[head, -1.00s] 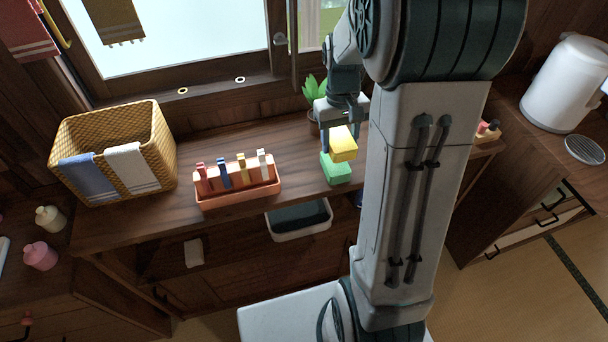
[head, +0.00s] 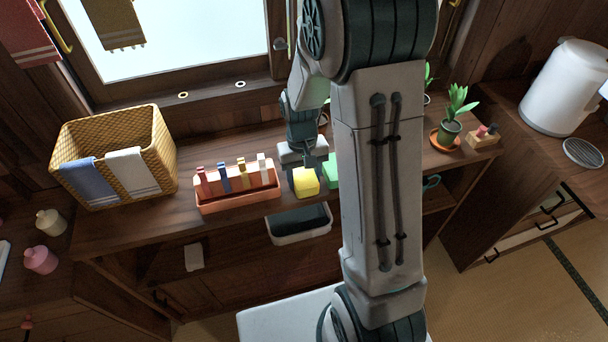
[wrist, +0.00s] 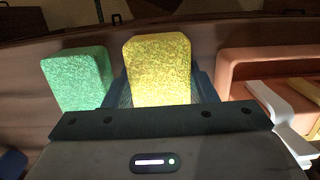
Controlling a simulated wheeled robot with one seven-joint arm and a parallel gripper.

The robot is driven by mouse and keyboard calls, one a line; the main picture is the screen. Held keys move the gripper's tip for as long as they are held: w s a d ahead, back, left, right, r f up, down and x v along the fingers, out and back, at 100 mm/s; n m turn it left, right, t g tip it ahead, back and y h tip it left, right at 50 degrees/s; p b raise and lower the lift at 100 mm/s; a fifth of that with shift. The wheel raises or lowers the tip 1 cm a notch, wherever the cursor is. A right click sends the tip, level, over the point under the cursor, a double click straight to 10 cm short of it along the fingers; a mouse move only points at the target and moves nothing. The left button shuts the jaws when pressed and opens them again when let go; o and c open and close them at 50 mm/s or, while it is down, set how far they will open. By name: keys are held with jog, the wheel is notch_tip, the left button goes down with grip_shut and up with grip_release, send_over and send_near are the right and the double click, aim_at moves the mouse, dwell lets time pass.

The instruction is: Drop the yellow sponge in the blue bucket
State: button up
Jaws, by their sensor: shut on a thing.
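The yellow sponge (head: 306,183) is held in my gripper (head: 305,170) over the counter, between the orange rack and a green sponge. In the wrist view the yellow sponge (wrist: 160,68) sits between the two dark fingers of my gripper (wrist: 161,92), with the green sponge (wrist: 78,78) to its left, apart from it. In the head view the green sponge (head: 330,170) is partly hidden by my arm. No blue bucket shows clearly. A small blue thing (wrist: 12,163) shows at the lower left of the wrist view; I cannot tell whether it is the bucket.
The orange rack (head: 238,200) with several coloured pegs stands just left of the sponge. A wicker basket (head: 82,135) with towels is farther left. A white-rimmed dark bin (head: 300,238) is below the counter edge. A potted plant (head: 449,130) stands right of my arm.

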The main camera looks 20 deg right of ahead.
aim_at(302, 171)
jog(key=shift+f, duration=0.15)
jog(key=o, duration=0.7)
notch_tip(302, 171, up, 12)
jog(key=w+f, duration=0.1)
jog(key=shift+s+r+t, duration=0.7)
jog(key=shift+s+r, duration=0.45)
jog(key=shift+s, duration=1.25)
jog(key=shift+s+r+t, duration=0.7)
jog(key=shift+s+r, duration=0.4)
jog(key=shift+s, duration=1.35)
jog(key=shift+s+r+t, duration=0.7)
jog(key=shift+s+r, duration=0.45)
jog(key=shift+s, duration=1.25)
